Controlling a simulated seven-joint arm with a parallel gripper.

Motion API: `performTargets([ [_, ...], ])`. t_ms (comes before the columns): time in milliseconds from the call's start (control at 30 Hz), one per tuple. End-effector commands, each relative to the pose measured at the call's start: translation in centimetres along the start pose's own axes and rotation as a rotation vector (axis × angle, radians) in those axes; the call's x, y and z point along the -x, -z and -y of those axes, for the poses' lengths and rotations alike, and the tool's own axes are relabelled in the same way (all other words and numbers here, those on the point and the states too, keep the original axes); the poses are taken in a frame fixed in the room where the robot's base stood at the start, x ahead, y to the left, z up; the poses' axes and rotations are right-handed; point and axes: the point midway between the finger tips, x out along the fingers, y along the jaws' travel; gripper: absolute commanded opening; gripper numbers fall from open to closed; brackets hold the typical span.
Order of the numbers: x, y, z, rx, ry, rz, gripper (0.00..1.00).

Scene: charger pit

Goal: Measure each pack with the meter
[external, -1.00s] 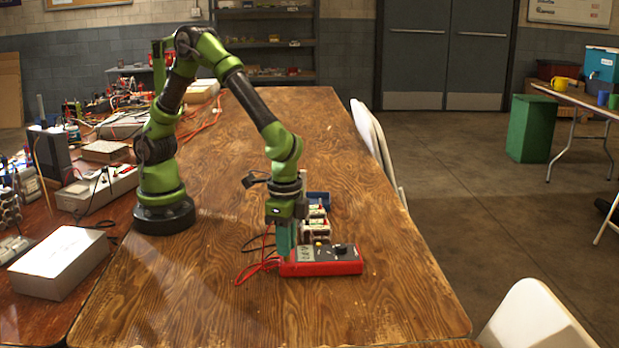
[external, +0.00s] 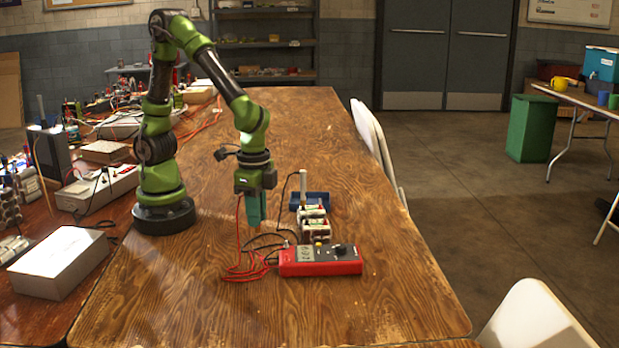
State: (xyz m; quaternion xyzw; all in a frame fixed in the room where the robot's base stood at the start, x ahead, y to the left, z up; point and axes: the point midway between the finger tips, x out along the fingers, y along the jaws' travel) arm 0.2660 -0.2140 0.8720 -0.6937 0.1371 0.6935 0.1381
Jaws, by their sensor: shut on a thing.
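The red meter (external: 321,261) lies on the wooden table with its grey display facing up and a dial on its right half. The packs (external: 313,221) are small and pale with dark parts, in a short row just behind the meter. My gripper (external: 255,225) is left of the packs, above the table, with its teal fingers pointing down. A red lead (external: 239,228) rises from the table to the gripper, which is shut on its probe; the probe itself is mostly hidden by the fingers.
A blue tray (external: 322,197) stands behind the packs. A pale upright post (external: 303,187) with a black cable stands at its left. Loose red and black leads lie left of the meter. The table's front and right are clear; cluttered equipment fills the left bench.

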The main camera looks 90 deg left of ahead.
Motion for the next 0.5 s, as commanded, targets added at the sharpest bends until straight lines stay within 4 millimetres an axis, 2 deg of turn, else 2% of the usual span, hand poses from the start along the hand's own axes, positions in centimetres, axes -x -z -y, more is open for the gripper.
performTargets([
  [33,0.3,-1.5,0.5,0.0,0.0,-0.004,0.0],
  [100,0.4,-3.2,1.0,0.0,0.001,-0.003,0.0],
  [200,0.6,-5.1,1.6,0.0,0.0,-0.003,0.0],
  [333,0.7,-6.7,2.0,0.001,0.0,-0.002,0.0],
  [500,1.8,-7.6,2.3,0.001,-0.001,-0.004,0.0],
])
